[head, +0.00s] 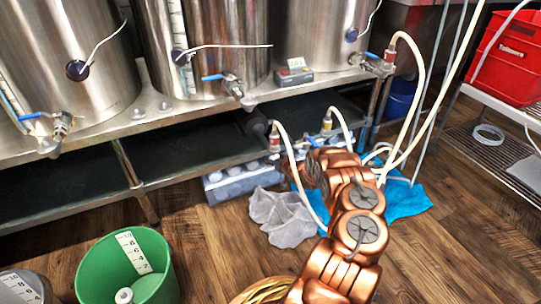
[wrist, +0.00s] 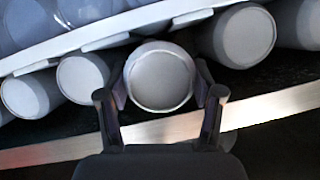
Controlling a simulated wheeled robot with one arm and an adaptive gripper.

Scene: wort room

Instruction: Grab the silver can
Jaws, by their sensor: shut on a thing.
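The silver can (wrist: 160,78) faces me with its round end in the middle of the wrist view. My gripper (wrist: 160,92) is shut on this can, with one dark finger on each side of it. In the head view my copper arm reaches down toward the lower shelf and hides the gripper and the held can.
More grey cans (wrist: 82,78) lie to the left of the held can and others (wrist: 245,36) to the right. A pale strip runs behind them. In the head view, a pack of cans (head: 232,183), a crumpled whitish bag (head: 283,217) and a blue cloth (head: 407,199) lie below the steel bench (head: 120,130).

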